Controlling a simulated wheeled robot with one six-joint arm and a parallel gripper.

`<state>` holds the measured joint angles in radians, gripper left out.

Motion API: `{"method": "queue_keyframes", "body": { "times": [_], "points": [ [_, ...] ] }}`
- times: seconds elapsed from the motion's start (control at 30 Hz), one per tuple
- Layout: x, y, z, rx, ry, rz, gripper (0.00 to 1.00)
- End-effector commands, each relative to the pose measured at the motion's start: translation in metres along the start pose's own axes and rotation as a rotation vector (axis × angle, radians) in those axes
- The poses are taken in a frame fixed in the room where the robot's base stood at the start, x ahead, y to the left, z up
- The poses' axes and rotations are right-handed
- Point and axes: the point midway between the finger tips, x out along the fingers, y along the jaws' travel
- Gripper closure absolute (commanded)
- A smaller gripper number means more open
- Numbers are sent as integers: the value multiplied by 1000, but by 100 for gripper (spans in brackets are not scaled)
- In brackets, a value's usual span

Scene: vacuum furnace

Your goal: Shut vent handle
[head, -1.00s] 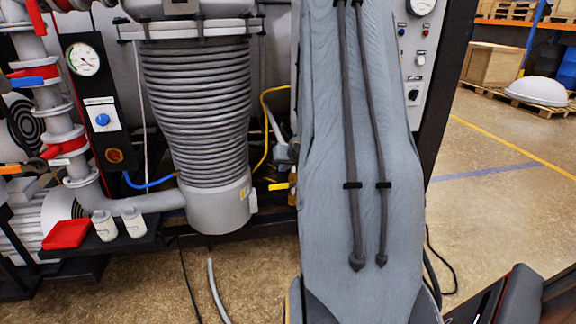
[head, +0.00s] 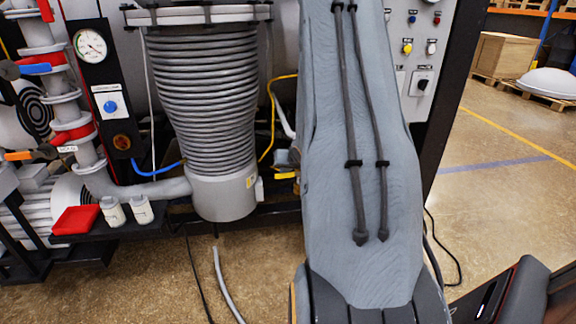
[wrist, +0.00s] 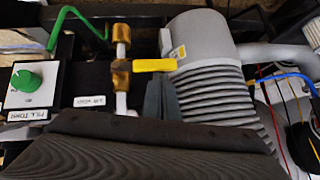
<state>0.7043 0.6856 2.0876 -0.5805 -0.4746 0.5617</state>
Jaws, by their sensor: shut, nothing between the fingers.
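The vent handle is a yellow lever (wrist: 150,66) on a brass valve with a white pipe, in the wrist view. It lies across the picture, its free end near the grey ribbed column. A small label (wrist: 92,101) beside the valve seems to read "AIR VENT". My gripper (wrist: 161,84) is shut and empty, its grey fingertips just below the lever in the picture. I cannot tell whether they touch it. In the head view the yellow lever (head: 286,175) shows left of my arm, which hides much of that area.
The ribbed column (head: 205,90) stands close to the lever. A yellow hose (head: 270,120) runs above the lever. A red tray (head: 75,219) and white jars sit at left.

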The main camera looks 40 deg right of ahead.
Motion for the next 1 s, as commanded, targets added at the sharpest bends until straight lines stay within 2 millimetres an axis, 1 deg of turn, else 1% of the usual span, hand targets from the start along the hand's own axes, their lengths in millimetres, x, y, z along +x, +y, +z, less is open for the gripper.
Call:
{"method": "queue_keyframes", "body": {
  "times": [0.07,0.4,0.8,1.0],
  "points": [
    [2,-2,3,0,-1,0,100],
    [3,-2,4,0,-2,1,100],
    [-7,-4,-6,0,-1,1,100],
    [-9,-5,-9,0,-1,1,100]
  ]
}}
